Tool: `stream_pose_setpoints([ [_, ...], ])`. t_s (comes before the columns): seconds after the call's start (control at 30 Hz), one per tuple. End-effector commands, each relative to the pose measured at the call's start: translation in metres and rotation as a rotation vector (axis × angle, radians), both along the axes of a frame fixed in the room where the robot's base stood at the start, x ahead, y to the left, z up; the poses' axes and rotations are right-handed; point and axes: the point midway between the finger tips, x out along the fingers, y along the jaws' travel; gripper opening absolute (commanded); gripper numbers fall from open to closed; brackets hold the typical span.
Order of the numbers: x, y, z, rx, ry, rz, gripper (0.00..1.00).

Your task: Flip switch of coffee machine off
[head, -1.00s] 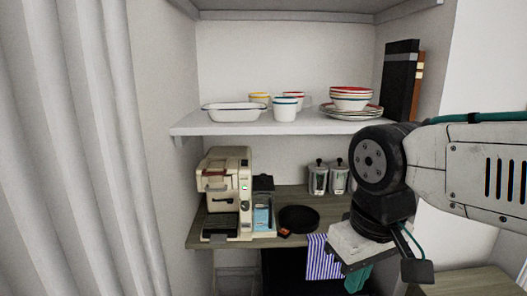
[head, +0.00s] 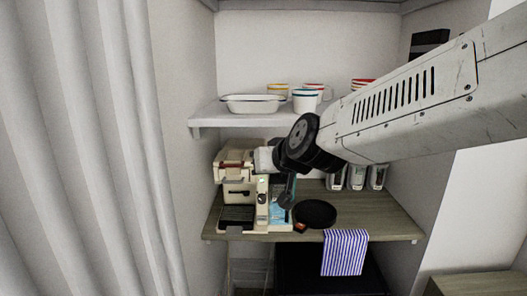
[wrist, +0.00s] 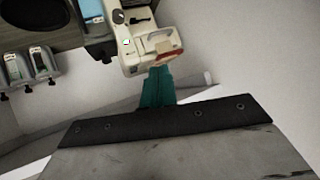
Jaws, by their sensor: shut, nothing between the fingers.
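The cream coffee machine (head: 232,158) stands at the left of the wooden counter. A green light (head: 262,181) and a dark round knob (head: 262,198) show on its front right. The machine also appears upside down in the wrist view (wrist: 145,58), with a small red-and-white spot (wrist: 126,42) on its front. I cannot tell the switch's position. My gripper (wrist: 157,72) is shut and empty; its teal fingers point at the machine and overlap its lower edge in the wrist view. Contact cannot be told. In the head view my wrist covers the machine's upper right, and the fingertips are hidden.
A shelf (head: 205,120) with a white dish (head: 252,105) and cups hangs above the machine. A black pan (head: 315,213) lies on the counter (head: 375,222) to the right. Jars (head: 377,178) stand behind. A striped towel (head: 344,252) hangs from the front edge. A curtain (head: 90,150) is at left.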

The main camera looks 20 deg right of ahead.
Motion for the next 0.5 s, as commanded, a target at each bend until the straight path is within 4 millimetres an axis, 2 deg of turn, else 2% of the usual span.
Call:
stream_pose_setpoints([
  [0.03,0.027,0.003,0.001,-0.005,-0.075,-0.046,0.0],
  [0.1,0.058,0.0,0.008,-0.023,-0.182,-0.129,0.0],
  [0.2,0.087,-0.008,0.012,-0.07,-0.296,-0.25,0.0],
  [0.33,0.106,-0.02,0.012,-0.137,-0.386,-0.379,0.0],
  [0.5,0.112,-0.028,0.013,-0.186,-0.434,-0.462,0.0],
])
